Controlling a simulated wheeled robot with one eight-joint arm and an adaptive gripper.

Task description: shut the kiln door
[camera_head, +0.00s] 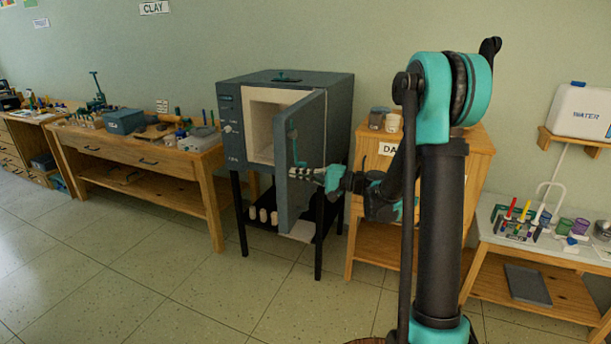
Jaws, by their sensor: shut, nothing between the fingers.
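The kiln (235,115) is a dark grey box on black legs, with a pale chamber inside. Its door (303,185) stands open, hinged at the right and swung out toward me. A teal handle (294,146) runs upright on the door. My gripper (320,173) is shut with nothing in it, at the door's face just below and right of the handle. I cannot tell whether the fingers touch the door. My arm hides part of the wooden cabinet behind.
A wooden workbench (150,160) with tools and a blue box (124,121) stands left of the kiln. A wooden cabinet (474,160) with jars is to its right. A table with paint things (540,225) is far right. The tiled floor (180,290) in front is clear.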

